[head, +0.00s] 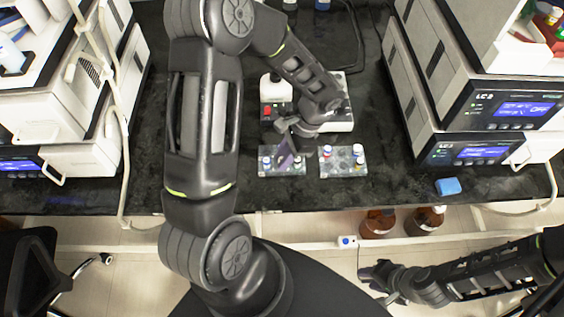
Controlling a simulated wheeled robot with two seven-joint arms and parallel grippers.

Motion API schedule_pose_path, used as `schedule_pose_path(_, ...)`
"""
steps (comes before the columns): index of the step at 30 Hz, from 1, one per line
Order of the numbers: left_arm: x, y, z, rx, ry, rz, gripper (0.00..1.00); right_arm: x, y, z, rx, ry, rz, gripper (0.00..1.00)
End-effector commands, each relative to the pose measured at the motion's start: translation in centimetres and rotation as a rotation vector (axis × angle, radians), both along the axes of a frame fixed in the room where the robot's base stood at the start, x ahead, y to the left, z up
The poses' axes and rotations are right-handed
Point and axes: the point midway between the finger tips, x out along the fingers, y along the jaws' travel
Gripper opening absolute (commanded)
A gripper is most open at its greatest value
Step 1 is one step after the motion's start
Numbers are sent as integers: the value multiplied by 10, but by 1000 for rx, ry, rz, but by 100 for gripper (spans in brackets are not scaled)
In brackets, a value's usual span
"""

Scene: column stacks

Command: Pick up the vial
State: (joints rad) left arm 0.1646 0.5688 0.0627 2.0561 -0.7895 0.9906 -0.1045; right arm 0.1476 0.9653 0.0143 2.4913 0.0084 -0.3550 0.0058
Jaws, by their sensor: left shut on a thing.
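My left gripper (287,152) points down over the left vial rack (282,172) on the dark bench. It is shut on a vial, which its fingers and wrist mostly hide. Other small capped vials stand in this rack, one at its left side (267,163) and one to the right of the fingers (298,165).
A white device with a red part (276,90) stands behind the racks. Stacked LC instruments (480,150) flank the bench on the right, others on the left. A blue block (448,186) lies near the front edge. Brown bottles (377,223) stand below the bench.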

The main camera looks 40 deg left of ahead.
Motion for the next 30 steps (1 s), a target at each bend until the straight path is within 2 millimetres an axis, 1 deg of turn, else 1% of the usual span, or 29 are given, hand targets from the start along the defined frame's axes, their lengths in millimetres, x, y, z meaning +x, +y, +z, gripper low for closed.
schedule_pose_path(7,0,0,1,0,0,0,0,0,0,0,0,0,0,36)
schedule_pose_path(11,1,0,7,1,-3,1,0,0,0,-1,0,0,0,36)
schedule_pose_path(14,1,0,19,1,-5,1,0,0,0,-3,1,-1,1,36)
schedule_pose_path(17,1,0,36,1,-6,2,0,1,0,-6,2,-2,1,36)
schedule_pose_path(21,2,0,65,1,-7,0,0,1,0,-9,3,-3,1,36)
schedule_pose_path(24,1,0,82,0,-5,0,0,1,1,-10,3,-4,1,36)
schedule_pose_path(27,1,0,94,1,-3,1,0,2,1,-11,3,-4,2,36)
schedule_pose_path(30,0,0,100,-1,-1,0,0,2,1,-11,3,-5,1,36)
